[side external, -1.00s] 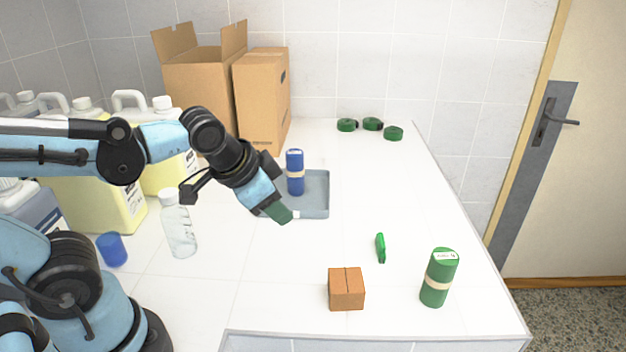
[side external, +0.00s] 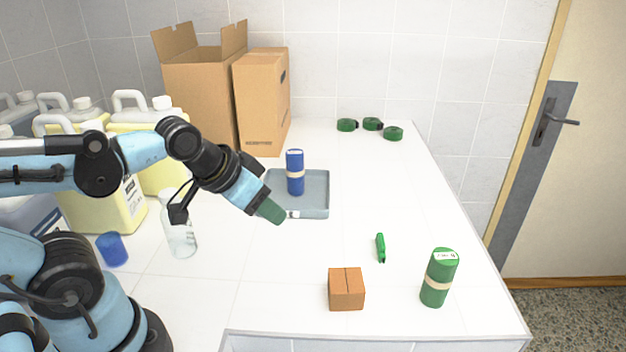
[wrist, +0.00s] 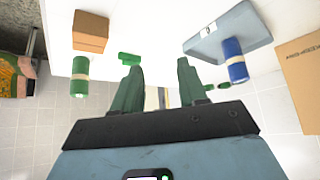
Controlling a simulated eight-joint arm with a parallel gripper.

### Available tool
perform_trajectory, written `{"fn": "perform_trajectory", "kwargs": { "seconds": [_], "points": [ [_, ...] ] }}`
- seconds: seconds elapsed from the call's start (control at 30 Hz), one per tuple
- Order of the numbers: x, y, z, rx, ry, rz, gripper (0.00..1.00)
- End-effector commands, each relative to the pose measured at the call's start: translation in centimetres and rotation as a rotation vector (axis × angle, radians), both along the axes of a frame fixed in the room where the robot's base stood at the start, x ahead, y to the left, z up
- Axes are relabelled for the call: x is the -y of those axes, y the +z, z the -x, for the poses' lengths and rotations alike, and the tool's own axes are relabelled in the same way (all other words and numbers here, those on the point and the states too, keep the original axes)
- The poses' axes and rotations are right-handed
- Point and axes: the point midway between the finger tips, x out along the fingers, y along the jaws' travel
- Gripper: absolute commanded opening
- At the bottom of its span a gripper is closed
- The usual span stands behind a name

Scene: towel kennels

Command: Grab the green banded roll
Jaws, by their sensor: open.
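The green banded roll (side external: 439,278) stands upright near the front right of the white table, with a pale band round its middle and a white label on top. It also shows at the left in the wrist view (wrist: 80,76). My gripper (side external: 272,212) is in the air by the front of the grey tray, well to the left of the roll. In the wrist view my gripper (wrist: 160,80) has its two green fingers apart with nothing between them.
A blue banded roll (side external: 295,172) stands in the grey tray (side external: 316,207). An orange-brown box (side external: 346,289) and a small green object (side external: 381,248) lie left of the green roll. Bottles, canisters and cardboard boxes (side external: 264,102) crowd the left and back. The table's right middle is clear.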

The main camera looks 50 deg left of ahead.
Motion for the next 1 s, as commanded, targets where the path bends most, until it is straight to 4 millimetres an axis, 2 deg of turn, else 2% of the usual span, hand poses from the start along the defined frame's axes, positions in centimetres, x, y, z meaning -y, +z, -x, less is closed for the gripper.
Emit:
{"fn": "perform_trajectory", "kwargs": {
  "seconds": [0.13,0.3,0.4,0.77,1.0],
  "points": [
    [0.0,0.0,0.0,0.000,-0.001,-0.001,0.42],
    [0.0,0.0,0.0,0.000,-0.001,-0.001,0.68],
    [0.0,0.0,0.0,0.000,-0.001,-0.001,0.80],
    [0.4,0.0,-0.4,-0.006,-0.026,0.007,0.80],
    [3.7,-0.1,-3.5,-0.026,-0.238,0.073,0.80]
  ]
}}
